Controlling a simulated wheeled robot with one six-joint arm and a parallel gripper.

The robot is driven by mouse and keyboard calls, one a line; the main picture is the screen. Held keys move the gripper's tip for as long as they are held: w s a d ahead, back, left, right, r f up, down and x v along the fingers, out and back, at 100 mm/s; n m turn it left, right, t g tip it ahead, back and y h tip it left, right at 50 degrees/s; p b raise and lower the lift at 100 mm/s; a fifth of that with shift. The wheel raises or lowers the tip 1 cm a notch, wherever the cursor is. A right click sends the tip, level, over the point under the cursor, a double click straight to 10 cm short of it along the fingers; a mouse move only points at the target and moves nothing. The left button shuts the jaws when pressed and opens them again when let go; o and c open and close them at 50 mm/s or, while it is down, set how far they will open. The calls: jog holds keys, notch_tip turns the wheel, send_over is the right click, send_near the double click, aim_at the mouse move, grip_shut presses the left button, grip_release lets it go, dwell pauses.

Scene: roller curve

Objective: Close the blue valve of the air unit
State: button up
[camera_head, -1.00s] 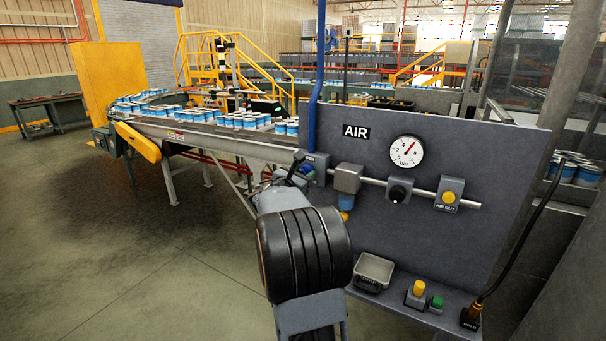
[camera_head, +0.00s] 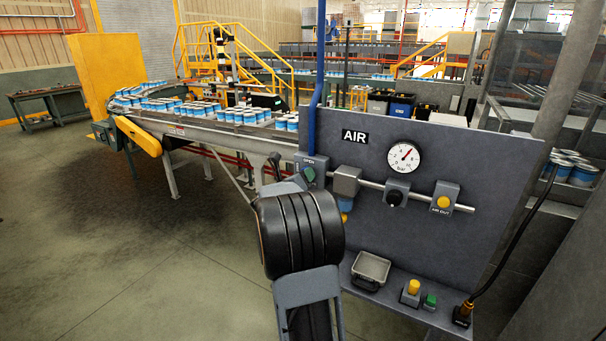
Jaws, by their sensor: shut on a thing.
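The air unit is a grey panel (camera_head: 370,215) marked AIR, with a gauge (camera_head: 403,157). The valve housing (camera_head: 318,163) stands at its upper left, below a blue upright pipe. It bears the word OPEN and shows a green round part (camera_head: 309,174). No blue handle shows clearly. My gripper (camera_head: 274,162) is just left of the housing, a dark finger standing nearly upright. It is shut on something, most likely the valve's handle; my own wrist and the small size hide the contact.
On the panel are a dark knob (camera_head: 395,195) and a yellow AIR OUT button (camera_head: 443,202). A small tray (camera_head: 371,270) and yellow and green buttons sit on the ledge below. A conveyor with cans (camera_head: 215,125) runs behind on the left. Floor at left is clear.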

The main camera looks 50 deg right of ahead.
jog(key=shift+n, duration=0.5)
jog(key=o, duration=0.9)
jog(key=shift+a, duration=0.15)
jog(key=b+v, duration=0.2)
jog(key=v, duration=1.1)
jog(key=shift+a, duration=0.3)
